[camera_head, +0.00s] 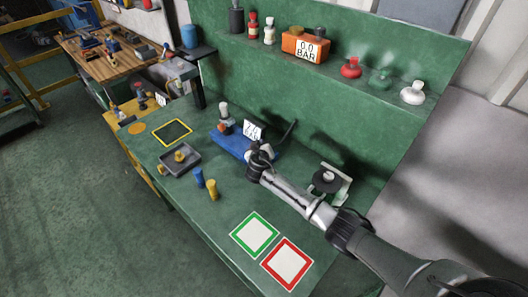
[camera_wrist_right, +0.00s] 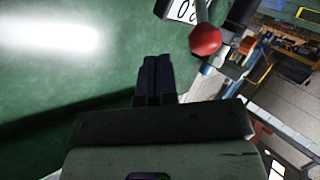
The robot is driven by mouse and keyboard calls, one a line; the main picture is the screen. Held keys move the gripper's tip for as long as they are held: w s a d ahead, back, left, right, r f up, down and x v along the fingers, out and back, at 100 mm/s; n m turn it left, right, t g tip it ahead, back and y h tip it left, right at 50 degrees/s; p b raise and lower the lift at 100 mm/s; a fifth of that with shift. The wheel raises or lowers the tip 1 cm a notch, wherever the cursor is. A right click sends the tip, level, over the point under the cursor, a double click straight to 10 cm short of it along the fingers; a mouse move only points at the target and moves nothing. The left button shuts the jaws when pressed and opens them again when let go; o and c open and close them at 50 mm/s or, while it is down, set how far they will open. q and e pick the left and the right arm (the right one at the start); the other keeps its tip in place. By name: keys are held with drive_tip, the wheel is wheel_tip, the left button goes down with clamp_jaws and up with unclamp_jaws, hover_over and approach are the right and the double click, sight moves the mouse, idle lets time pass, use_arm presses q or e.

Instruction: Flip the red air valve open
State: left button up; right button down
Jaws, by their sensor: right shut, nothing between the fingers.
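In the right wrist view a red ball knob (camera_wrist_right: 205,40) on a short grey stem stands to the upper right of my fingertips, apart from them. I take it for the red air valve's handle. My right gripper (camera_wrist_right: 155,58) is shut and empty, its dark fingers pressed together. In the head view the right gripper (camera_head: 254,152) is over the bench at the blue device (camera_head: 230,143) with a white number card (camera_head: 254,130); my arm hides part of that area. I cannot tell which head-view part matches the knob. My left gripper is in neither view.
An orange gauge box (camera_head: 304,45) reading 00 BAR stands on the back shelf, with red (camera_head: 351,68), green and white knobs to its right. A grey tray (camera_head: 180,159), blue and yellow cylinders (camera_head: 211,189), and green (camera_head: 254,234) and red-framed squares (camera_head: 287,263) occupy the bench.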

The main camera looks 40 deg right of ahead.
drive_tip(key=s+a+r+p, duration=0.1)
drive_tip(key=s+a+r, duration=0.2)
drive_tip(key=s, duration=0.6)
drive_tip(key=shift+s+a+r, duration=0.2)
drive_tip(key=shift+a+r, duration=0.2)
drive_tip(key=shift+a, duration=1)
